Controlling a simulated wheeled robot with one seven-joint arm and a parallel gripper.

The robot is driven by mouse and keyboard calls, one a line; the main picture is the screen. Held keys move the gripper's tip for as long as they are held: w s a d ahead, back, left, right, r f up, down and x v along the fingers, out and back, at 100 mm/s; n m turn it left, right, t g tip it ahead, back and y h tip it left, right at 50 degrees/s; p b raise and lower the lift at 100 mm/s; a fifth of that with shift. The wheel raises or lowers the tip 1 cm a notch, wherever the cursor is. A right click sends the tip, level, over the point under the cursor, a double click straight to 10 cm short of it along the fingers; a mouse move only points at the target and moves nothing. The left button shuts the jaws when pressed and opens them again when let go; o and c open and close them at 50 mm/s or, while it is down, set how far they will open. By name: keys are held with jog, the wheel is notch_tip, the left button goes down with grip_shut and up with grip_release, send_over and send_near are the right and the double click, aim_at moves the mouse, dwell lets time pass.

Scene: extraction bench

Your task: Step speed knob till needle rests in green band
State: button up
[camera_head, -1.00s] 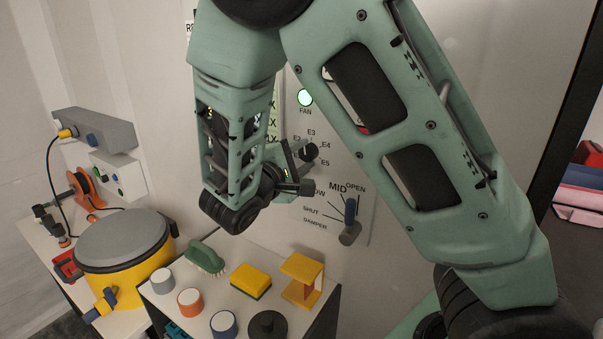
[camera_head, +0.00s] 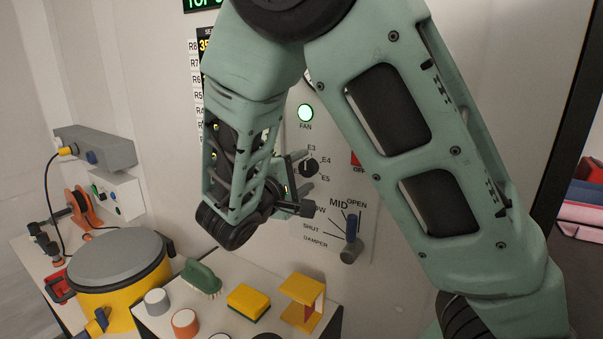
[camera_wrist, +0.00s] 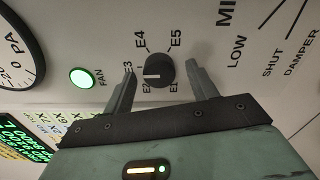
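The speed knob (camera_wrist: 159,71) is black and round with a white pointer mark, ringed by labels E1 to E5. In the wrist view its mark points left, around E2 to E3; I cannot tell which exactly. My gripper (camera_wrist: 161,76) is open, with one finger on each side of the knob and a visible gap to it. In the head view the knob (camera_head: 309,166) is partly behind my gripper (camera_head: 298,175). The gauge (camera_wrist: 15,50) shows only its edge in the wrist view; its needle and green band are out of sight.
A lit green FAN lamp (camera_head: 306,113) is above the knob. The damper lever (camera_head: 351,236) is below right, near MID and OPEN. A bench (camera_head: 230,318) below holds a green brush (camera_head: 201,279), a yellow sponge (camera_head: 247,302) and several pots.

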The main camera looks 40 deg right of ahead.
jog(key=b+v, duration=0.5)
jog(key=v, duration=1.2)
jog(key=shift+a, duration=0.15)
jog(key=s+d+f+n+g+y, duration=0.1)
jog(key=s+d+f+g+y, duration=0.25)
jog(key=f, duration=0.25)
jog(key=s+a+f+g+y, duration=0.1)
jog(key=s+a+f+y, duration=0.3)
jog(key=s+y, duration=0.3)
jog(key=s+a+f+g+y, duration=0.1)
jog(key=s+a+f+y, duration=0.3)
jog(key=s+a+y, duration=0.3)
jog(key=shift+s+n+g, duration=0.3)
jog(key=shift+g, duration=0.05)
jog(key=shift+f, duration=0.1)
dwell(3.6)
